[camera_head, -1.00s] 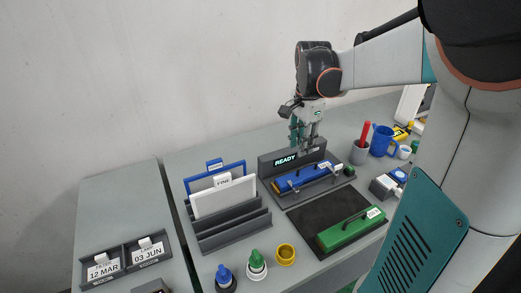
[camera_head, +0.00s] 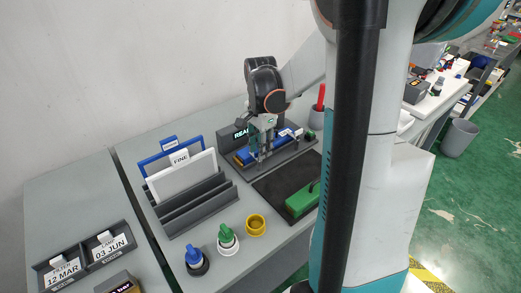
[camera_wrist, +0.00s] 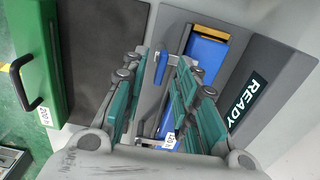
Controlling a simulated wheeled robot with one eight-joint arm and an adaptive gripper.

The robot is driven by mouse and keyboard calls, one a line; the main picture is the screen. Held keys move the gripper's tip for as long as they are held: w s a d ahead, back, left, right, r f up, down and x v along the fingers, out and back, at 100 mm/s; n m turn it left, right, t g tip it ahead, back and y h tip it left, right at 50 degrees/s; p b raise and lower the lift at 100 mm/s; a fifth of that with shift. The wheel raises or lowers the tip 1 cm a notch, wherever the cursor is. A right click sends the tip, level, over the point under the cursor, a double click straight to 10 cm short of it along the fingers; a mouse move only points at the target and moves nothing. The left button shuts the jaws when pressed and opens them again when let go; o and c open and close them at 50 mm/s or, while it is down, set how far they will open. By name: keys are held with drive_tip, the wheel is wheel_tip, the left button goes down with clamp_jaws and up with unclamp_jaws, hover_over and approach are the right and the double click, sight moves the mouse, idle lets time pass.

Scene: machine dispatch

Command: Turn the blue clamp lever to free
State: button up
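The dark fixture with a READY sign (camera_head: 241,133) stands on the bench and holds a long blue block (camera_head: 245,157). In the wrist view the blue block (camera_wrist: 206,52) lies beside the sign (camera_wrist: 246,100). A short blue bar (camera_wrist: 161,67), which looks like the clamp lever, shows between my finger tips, apart from the block's wide face. My gripper (camera_head: 259,154) is over the fixture, pointing down. In the wrist view my gripper (camera_wrist: 158,75) is open, with one finger on each side of the bar. I cannot tell whether either finger touches it.
A green block with a black handle (camera_head: 301,201) lies on the dark mat (camera_head: 275,187) in front. A red-topped holder is behind my arm.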

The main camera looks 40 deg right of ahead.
drive_tip(key=shift+f, duration=0.2)
clamp_jaws()
